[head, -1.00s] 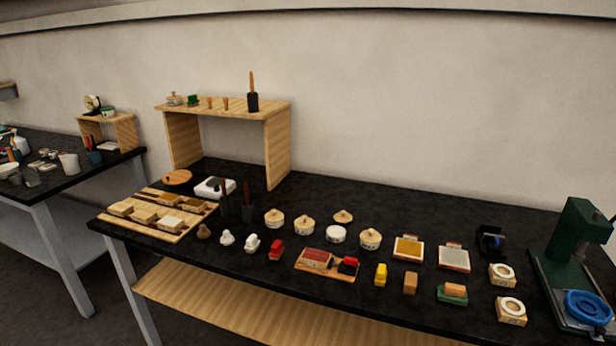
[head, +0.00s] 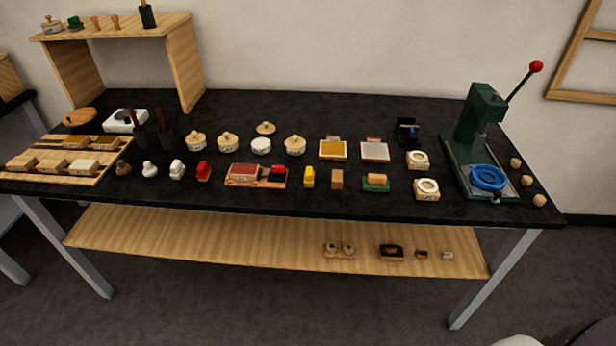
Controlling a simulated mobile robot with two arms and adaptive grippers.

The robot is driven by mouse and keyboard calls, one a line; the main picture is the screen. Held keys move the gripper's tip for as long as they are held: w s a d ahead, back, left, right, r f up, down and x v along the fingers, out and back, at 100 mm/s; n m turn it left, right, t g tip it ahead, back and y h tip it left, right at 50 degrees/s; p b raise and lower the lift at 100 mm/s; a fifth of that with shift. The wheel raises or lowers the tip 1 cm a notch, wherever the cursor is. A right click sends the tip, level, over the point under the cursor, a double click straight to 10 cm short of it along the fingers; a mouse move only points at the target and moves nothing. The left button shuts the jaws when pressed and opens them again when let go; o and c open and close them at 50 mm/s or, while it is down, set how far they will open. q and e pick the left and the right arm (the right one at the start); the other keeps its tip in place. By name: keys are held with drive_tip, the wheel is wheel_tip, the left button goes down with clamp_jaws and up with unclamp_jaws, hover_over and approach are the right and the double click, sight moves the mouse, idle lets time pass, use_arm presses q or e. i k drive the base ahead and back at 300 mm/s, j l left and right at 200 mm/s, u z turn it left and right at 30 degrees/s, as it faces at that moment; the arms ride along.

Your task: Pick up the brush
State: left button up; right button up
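No single thing is plainly the brush in the head view. Two dark upright holders with thin handles, the left holder (head: 141,136) and the right holder (head: 167,138), stand on the black table at the left. A black cup (head: 148,17) stands on the wooden riser shelf, its upper part cut off by the picture's top edge. What these hold is too small to tell for sure. Neither of my grippers shows. A pale and dark shape at the bottom right edge is too cropped to tell.
The black table (head: 340,112) carries a wooden tray (head: 60,178), lidded pots (head: 228,142), stamps, coloured pads (head: 333,150) and a green press (head: 480,130) with a red-knobbed lever. A lower wooden shelf (head: 200,240) holds small items. The table's back strip is mostly clear.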

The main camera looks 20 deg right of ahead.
sight(309, 173)
drive_tip(key=i+j+z, duration=0.1)
drive_tip(key=z, duration=0.25)
drive_tip(key=i+j+z, duration=0.1)
drive_tip(key=j+z, duration=0.15)
drive_tip(key=z, duration=0.15)
drive_tip(key=i+j+z, duration=0.1)
drive_tip(key=z, duration=0.25)
drive_tip(key=k+j, duration=0.05)
drive_tip(key=j, duration=0.05)
